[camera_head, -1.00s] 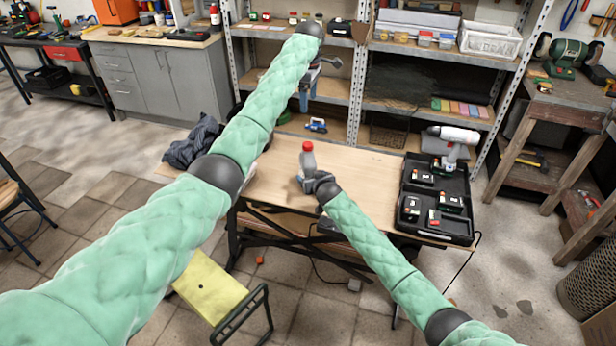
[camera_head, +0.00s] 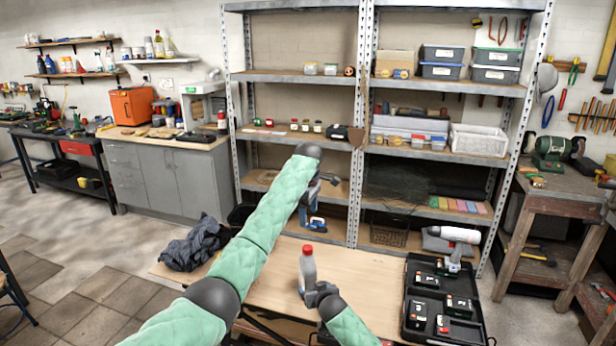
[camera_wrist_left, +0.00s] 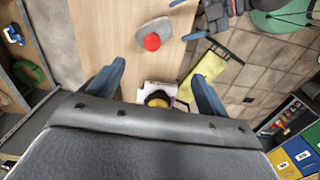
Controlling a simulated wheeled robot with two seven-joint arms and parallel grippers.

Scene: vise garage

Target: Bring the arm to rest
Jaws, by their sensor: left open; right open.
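My left gripper (camera_head: 312,204) is raised in front of the lower shelves at the end of the green-sleeved arm. In the left wrist view its two blue fingers (camera_wrist_left: 155,88) are wide apart, with nothing held. My right gripper (camera_head: 321,293) is low over the wooden workbench (camera_head: 375,285), beside a grey bottle with a red cap (camera_head: 308,268). The bottle stands upright and also shows in the left wrist view (camera_wrist_left: 152,38); contact is hard to judge. The right gripper is partly cut off at the top of the wrist view (camera_wrist_left: 213,15).
A white, black and yellow item (camera_wrist_left: 158,97) lies below the left fingers. A dark cloth (camera_head: 192,246) lies at the bench's left end. An open black case (camera_head: 442,302) and a white drill (camera_head: 455,243) are at its right. Metal shelving (camera_head: 361,110) stands behind the bench.

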